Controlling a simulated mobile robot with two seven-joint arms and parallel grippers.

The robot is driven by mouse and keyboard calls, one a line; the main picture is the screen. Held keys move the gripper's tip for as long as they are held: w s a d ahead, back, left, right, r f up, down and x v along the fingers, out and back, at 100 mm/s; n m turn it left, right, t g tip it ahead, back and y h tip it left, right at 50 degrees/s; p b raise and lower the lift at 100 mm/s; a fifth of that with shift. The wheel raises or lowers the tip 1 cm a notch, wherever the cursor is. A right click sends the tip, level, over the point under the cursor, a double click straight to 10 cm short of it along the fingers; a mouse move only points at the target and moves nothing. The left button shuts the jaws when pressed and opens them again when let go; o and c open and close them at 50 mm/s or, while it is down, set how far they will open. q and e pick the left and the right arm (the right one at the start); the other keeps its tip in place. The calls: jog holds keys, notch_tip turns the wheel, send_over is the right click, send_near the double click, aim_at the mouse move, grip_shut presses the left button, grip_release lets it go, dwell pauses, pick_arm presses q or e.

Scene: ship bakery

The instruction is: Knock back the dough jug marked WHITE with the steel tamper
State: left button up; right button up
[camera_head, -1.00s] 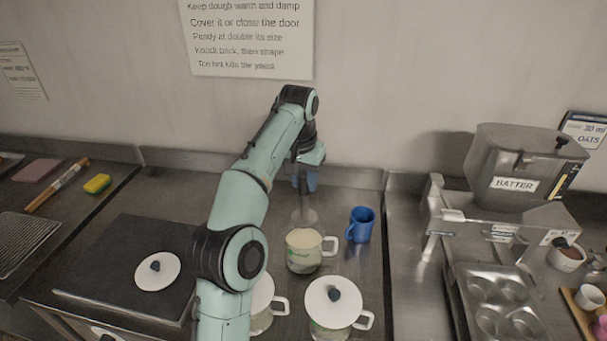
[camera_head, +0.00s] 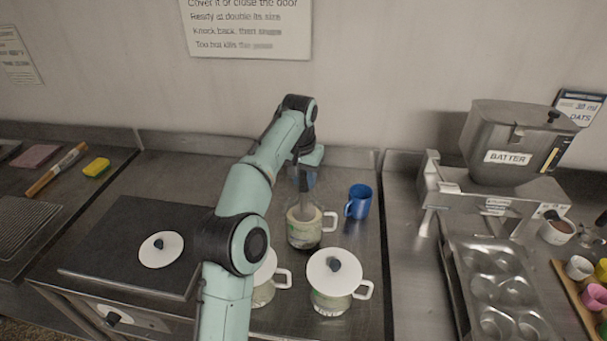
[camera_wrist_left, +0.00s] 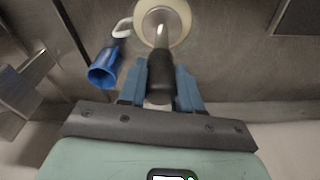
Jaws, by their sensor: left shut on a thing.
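An uncovered glass jug (camera_head: 304,236) with a white handle stands on the steel counter; it also shows in the wrist view (camera_wrist_left: 182,28). Its green marking is too small to read. My left gripper (camera_head: 304,180) is above it, its blue fingers shut on the dark handle of the steel tamper (camera_wrist_left: 160,76). The tamper points down into the jug's mouth, its head inside and mostly hidden. Two jugs with white lids stand nearer: one in front (camera_head: 330,298), the other (camera_head: 262,292) partly hidden by my left arm. My right gripper is out of view.
A blue mug (camera_head: 358,202) stands close to the right of the open jug. A loose white lid (camera_head: 161,250) lies on the dark plate (camera_head: 120,225) at left. The batter hopper (camera_head: 510,150) and muffin tin (camera_head: 490,262) are at right.

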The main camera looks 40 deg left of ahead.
aim_at(304, 187)
pick_arm(q)
jog(key=shift+f+b, duration=1)
jog(key=shift+f, duration=1.8)
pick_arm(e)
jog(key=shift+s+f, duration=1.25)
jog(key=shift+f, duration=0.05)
pick_arm(q)
notch_tip(304, 187, up, 2)
jog(key=shift+p, duration=0.5)
jog(key=shift+w+r+p, duration=0.1)
jog(key=shift+r+p, duration=0.9)
jog(key=shift+r, duration=0.9)
jog(key=shift+w+r, duration=0.1)
jog(key=shift+r, duration=0.6)
jog(key=shift+s+r, duration=0.2)
jog(key=shift+r, duration=0.4)
jog(key=shift+w+r, duration=0.15)
jog(key=shift+r, duration=1.25)
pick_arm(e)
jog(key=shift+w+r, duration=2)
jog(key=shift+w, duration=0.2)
